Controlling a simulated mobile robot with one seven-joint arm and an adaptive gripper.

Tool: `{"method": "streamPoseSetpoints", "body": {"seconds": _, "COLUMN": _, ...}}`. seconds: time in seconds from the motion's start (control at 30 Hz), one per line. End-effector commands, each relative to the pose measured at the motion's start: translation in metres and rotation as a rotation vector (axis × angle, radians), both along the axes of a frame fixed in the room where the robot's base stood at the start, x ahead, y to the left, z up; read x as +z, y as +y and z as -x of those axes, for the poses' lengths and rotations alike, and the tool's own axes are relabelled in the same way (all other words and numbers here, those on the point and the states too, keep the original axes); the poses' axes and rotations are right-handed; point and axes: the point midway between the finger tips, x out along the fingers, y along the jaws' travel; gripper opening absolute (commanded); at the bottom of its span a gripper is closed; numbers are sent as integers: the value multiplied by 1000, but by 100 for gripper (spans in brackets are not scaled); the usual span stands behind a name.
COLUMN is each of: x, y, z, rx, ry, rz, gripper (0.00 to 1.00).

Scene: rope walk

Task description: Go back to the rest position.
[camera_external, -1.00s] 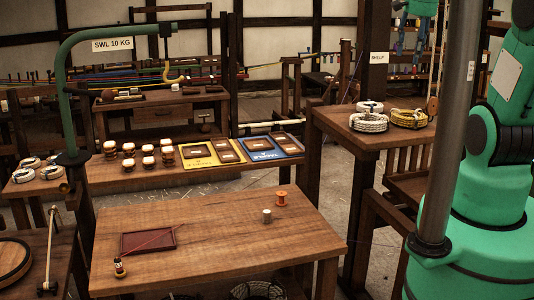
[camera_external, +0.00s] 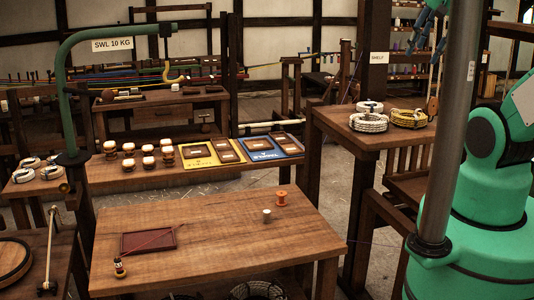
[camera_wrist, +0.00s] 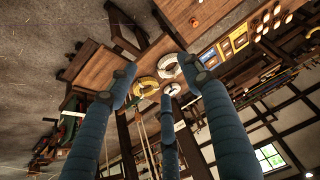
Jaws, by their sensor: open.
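My gripper (camera_external: 428,26) is at the top right of the external view, partly cut by the frame edge and near the grey pole. Its blue fingers are spread. In the wrist view, three blue fingers of my gripper (camera_wrist: 160,82) stand apart with nothing held between them. Beyond the fingertips, well away from them, a yellow rope coil (camera_wrist: 145,87) and a white rope coil (camera_wrist: 170,66) lie on a wooden stand. No rest position is marked in either view.
The stand's top (camera_external: 342,122) carries several rope coils (camera_external: 369,122). The front table (camera_external: 220,250) holds a dark red tray (camera_external: 148,240), an orange spool (camera_external: 281,198) and small items. A grey pole (camera_external: 455,120) stands before my arm. A green hook frame (camera_external: 68,110) is at the left.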

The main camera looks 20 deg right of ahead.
Motion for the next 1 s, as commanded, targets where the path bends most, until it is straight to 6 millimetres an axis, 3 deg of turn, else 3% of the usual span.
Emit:
{"method": "streamPoseSetpoints", "body": {"seconds": 0.27, "x": -1, "y": 0, "z": -1, "rx": -2, "ry": 0, "rz": -1, "gripper": 50}}
{"method": "streamPoseSetpoints", "body": {"seconds": 0.47, "x": -15, "y": 0, "z": -1, "rx": -3, "ry": 0, "rz": -1, "gripper": 50}}
{"method": "streamPoseSetpoints", "body": {"seconds": 1.0, "x": -110, "y": 0, "z": -1, "rx": -3, "ry": 0, "rz": -1, "gripper": 50}}
